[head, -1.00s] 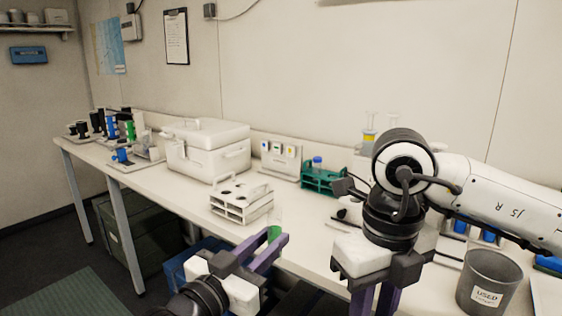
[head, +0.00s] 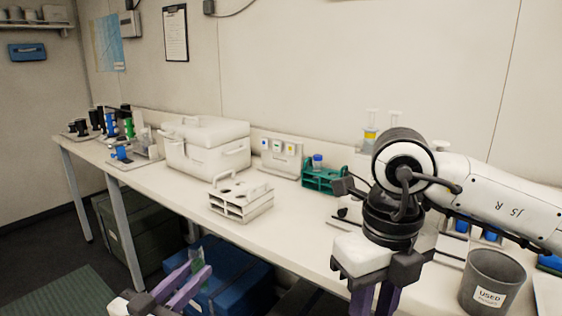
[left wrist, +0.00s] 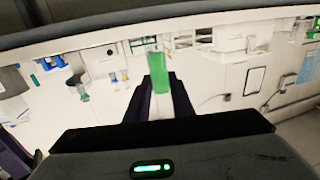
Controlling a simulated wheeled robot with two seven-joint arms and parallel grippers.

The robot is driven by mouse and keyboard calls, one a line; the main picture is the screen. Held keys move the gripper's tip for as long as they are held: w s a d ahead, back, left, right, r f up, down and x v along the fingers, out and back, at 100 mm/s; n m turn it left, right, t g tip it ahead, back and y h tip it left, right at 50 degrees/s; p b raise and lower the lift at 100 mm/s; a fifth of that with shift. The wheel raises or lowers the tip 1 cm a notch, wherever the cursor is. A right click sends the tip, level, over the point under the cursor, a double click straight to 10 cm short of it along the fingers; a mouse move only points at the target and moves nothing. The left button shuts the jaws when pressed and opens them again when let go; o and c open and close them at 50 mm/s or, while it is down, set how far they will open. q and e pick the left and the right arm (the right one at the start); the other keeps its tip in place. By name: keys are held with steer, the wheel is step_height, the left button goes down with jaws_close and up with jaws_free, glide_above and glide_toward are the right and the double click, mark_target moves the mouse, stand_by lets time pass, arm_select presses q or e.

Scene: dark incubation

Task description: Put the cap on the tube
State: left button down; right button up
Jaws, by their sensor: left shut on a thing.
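My left gripper (head: 192,274) is low at the front, off the bench's near edge, and is shut on a tube (head: 197,264). In the left wrist view the tube (left wrist: 159,74) stands between the fingers, with a green part and a clear, pale end. I cannot tell whether the green is content or a covering. My right gripper (head: 366,298) points down at the right; its fingertips are cut off by the picture's bottom edge. I cannot pick out a loose cap. A green rack (head: 322,181) holds a tube with a blue top (head: 318,161).
A white rack (head: 240,205) stands near the bench's front edge, with a white cooler box (head: 206,150) behind it. A grey cup marked USED (head: 491,278) stands at the right. Blue (head: 238,277) and dark green (head: 140,235) boxes are under the bench. Bare bench lies right of the white rack.

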arm_select(q)
steer(key=s+f+m+h, duration=0.1)
steer(key=s+f, duration=0.2)
steer(key=s, duration=0.8)
steer(key=s+f+h, duration=0.1)
steer(key=s+f, duration=0.1)
steer(key=s, duration=1)
steer(key=w+a+r+n+y, duration=0.1)
steer(key=n+y, duration=0.1)
steer(key=y, duration=0.1)
steer(key=w+a+n+t+y, duration=0.1)
steer(key=n+y, duration=0.1)
steer(key=y, duration=0.1)
steer(key=a+r+n+y, duration=0.1)
steer(key=y, duration=0.2)
steer(key=shift+w+r+n+t, duration=0.3)
steer(key=shift+w+n, duration=0.1)
arm_select(e)
steer(key=s+d+f+n, duration=0.2)
steer(key=d+f+n, duration=0.2)
steer(key=n, duration=1.1)
steer(key=s+d+f+n, duration=0.3)
steer(key=f+n, duration=0.1)
steer(key=n, duration=1.2)
steer(key=shift+s+d+f+n, duration=0.15)
steer(key=shift+d+f+n, duration=0.15)
steer(key=shift+d+f, duration=0.1)
